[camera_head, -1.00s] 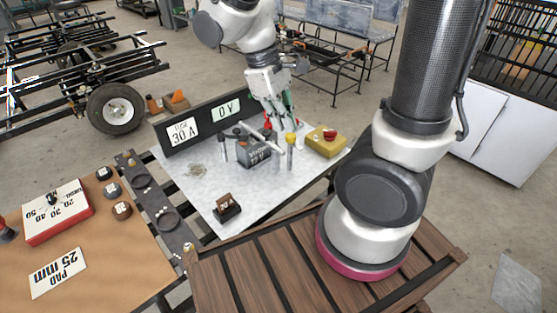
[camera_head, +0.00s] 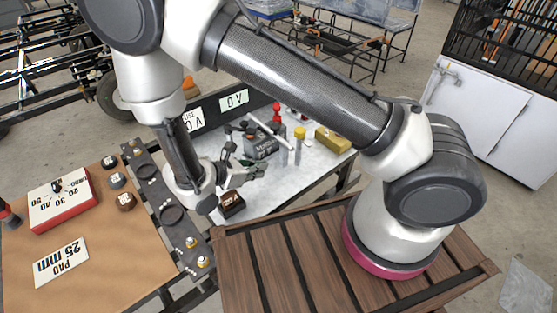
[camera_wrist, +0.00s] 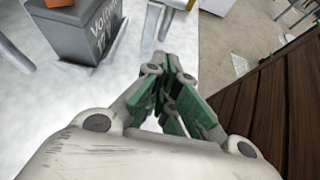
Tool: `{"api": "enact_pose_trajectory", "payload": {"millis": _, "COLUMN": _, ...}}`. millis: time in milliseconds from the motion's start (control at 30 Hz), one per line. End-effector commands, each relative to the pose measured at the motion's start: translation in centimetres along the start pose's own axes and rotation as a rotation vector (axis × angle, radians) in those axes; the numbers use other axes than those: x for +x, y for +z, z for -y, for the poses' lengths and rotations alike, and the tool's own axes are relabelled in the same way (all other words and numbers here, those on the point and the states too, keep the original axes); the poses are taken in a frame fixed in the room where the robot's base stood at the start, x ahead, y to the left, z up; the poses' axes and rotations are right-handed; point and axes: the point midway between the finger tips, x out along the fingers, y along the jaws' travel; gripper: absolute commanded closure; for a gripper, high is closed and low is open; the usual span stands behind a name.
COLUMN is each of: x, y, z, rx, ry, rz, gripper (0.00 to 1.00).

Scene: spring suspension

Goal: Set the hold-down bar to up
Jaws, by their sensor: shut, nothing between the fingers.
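A light grey bar (camera_head: 265,130), which looks like the hold-down bar, slants over the dark grey battery-like box (camera_head: 262,148) on the pale table. Whether it rests on the box or stands clear of it, I cannot tell. The box shows at the top left of the wrist view (camera_wrist: 85,35), with part of a light bar (camera_wrist: 14,52) beside it. My gripper (camera_head: 250,171) is in front of the box, low over the table, apart from box and bar. In the wrist view its green-padded fingers (camera_wrist: 168,75) are together and empty.
Yellow-capped posts (camera_head: 299,134) stand right of the box, before a yellow block (camera_head: 332,139). A dark sign panel (camera_head: 235,100) stands behind. A small dark brown block (camera_head: 231,203) lies close to my gripper. A brown bench (camera_head: 110,235) with a red dial box (camera_head: 62,203) is at left.

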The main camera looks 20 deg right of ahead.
Motion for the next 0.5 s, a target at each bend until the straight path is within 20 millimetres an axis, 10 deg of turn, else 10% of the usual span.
{"api": "enact_pose_trajectory", "payload": {"millis": 500, "x": 9.9, "y": 0.2, "z": 0.3, "rx": 0.005, "ry": -0.011, "rz": 0.001, "gripper": 1.0}}
